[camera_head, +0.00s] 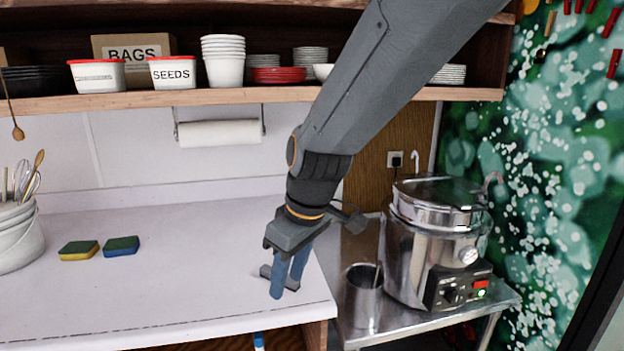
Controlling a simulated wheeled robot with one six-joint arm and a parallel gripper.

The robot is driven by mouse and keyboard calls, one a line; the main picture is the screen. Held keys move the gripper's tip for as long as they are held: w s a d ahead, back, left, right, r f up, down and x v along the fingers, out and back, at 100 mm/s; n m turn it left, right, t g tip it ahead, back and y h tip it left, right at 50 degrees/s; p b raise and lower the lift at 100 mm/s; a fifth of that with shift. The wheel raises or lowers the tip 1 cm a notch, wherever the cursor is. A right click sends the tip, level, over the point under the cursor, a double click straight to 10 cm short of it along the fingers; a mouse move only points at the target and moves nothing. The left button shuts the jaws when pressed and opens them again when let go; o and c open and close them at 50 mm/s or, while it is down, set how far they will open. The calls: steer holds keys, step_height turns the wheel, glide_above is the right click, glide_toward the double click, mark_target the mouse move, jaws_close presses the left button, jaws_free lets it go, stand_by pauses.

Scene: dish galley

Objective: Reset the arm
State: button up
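My arm comes down from the top right, and my gripper (284,284) hangs over the right front part of the white counter (180,275). Its two blue fingers point down with a narrow gap between them, and it looks open. I see nothing held between the fingers. The height of the fingertips above the counter is hard to judge. My arm hides part of the shelf and wall behind it.
A steel cooker (425,245) and metal cup (364,300) stand on a steel table at right. A loaded shelf (200,98) runs above. The counter's middle is clear.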

steer(key=s+d+f+m, duration=0.2)
steer(key=d+f+m, duration=0.1)
steer(key=d, duration=0.5)
steer(key=s+d+f+m+h, duration=0.1)
steer(key=s+d+f+m, duration=0.1)
steer(key=d, duration=0.6)
steer(key=s+d+f+m+h, duration=0.1)
steer(key=s+d+f+m, duration=0.2)
steer(key=d+m, duration=0.3)
steer(key=shift+d+f, duration=0.5)
steer(key=shift+d, duration=0.5)
